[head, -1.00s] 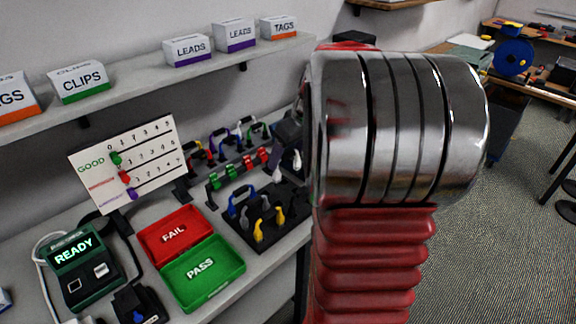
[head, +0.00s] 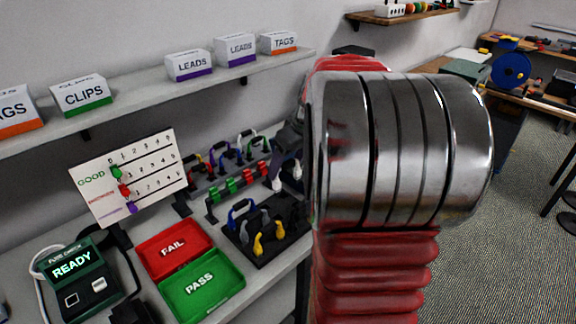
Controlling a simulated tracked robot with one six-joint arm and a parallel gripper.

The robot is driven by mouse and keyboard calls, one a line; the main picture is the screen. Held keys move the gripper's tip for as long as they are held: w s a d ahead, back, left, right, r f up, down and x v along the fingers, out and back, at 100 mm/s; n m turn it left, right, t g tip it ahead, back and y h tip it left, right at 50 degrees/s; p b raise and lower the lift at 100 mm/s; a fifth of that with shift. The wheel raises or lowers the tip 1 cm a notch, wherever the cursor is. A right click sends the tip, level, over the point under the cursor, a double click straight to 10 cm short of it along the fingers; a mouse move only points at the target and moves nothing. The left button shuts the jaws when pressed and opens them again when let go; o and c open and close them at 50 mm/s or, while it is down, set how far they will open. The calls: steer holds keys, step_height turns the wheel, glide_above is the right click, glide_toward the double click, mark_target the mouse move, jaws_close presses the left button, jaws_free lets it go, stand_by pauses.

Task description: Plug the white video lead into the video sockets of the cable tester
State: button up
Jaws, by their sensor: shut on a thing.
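My gripper (head: 288,143) shows only in part, dark, at the left edge of my large red and steel arm, which hides most of it. Two white plug ends (head: 277,183) of the white video lead hang just below it, above the back of the bench, and the gripper is shut on that lead. Its fingertips are not clear. A dark green device (head: 78,278) with a lit READY screen stands at the front left; its small heading seems to read FUSE CHECK. I cannot make out the cable tester or its video sockets; my arm covers the bench's right part.
A red FAIL tray (head: 173,243) and green PASS tray (head: 200,287) lie mid-bench. A black block (head: 262,250) holds blue and yellow leads. Behind it is a rack with red and green clips (head: 233,186). A lettered board (head: 130,178) stands left; a shelf (head: 140,110) runs above.

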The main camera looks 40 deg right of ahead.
steer(key=shift+r, duration=1.05)
steer(key=shift+s, duration=0.1)
